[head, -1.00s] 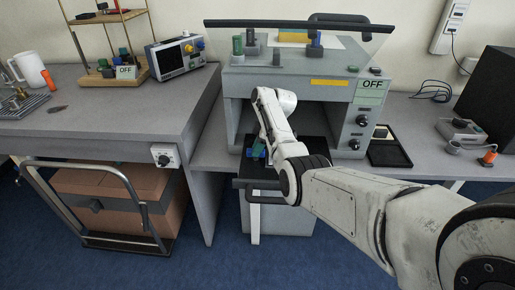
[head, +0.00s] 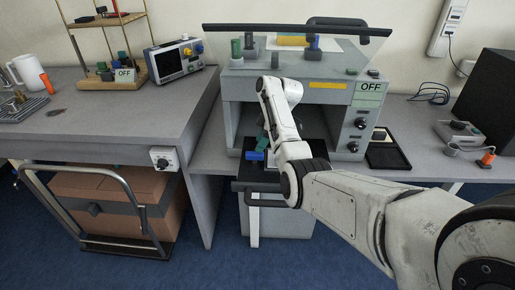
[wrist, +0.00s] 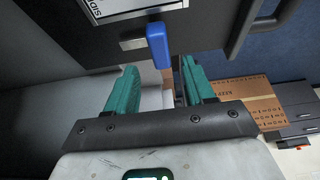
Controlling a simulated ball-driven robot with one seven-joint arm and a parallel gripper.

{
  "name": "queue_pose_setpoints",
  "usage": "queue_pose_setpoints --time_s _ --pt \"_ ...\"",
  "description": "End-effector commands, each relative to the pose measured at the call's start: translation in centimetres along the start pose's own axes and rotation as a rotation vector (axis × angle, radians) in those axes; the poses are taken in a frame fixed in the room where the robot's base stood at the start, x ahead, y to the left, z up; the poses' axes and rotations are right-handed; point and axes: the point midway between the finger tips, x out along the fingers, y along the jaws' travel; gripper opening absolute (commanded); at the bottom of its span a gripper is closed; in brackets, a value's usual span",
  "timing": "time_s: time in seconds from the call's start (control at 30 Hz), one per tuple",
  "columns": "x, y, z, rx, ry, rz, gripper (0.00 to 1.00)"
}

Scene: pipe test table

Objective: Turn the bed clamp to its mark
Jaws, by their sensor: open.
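The bed clamp shows as a blue handle (head: 254,155) at the front of the dark bed, low in the opening of the grey machine. In the wrist view the blue handle (wrist: 157,46) hangs from a short metal bar beside a labelled plate. My gripper (wrist: 159,68) is open, with one teal finger on each side below the handle. The handle lies just beyond the fingertips, and I see no contact. In the head view my arm hides most of the gripper and part of the bed. I cannot make out the clamp's mark.
A bench (head: 110,110) and a cart with a cardboard box (head: 120,185) stand at the left. A dark curved handle (wrist: 262,22) projects near the gripper.

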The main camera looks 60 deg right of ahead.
Motion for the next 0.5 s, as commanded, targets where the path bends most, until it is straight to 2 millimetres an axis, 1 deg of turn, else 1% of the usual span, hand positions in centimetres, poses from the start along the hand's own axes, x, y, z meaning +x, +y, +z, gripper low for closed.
queue_pose_setpoints --time_s 0.03,0.1,0.2,0.5 --pt "-0.7 0.1 0.0 0.0 0.001 0.002 0.53" --pt "-1.5 0.0 0.0 0.0 0.0 0.001 0.53" --pt "-2.2 0.0 0.0 0.0 0.0 0.0 0.53" --pt "-2.5 0.0 0.0 0.0 0.0 -0.001 0.53"
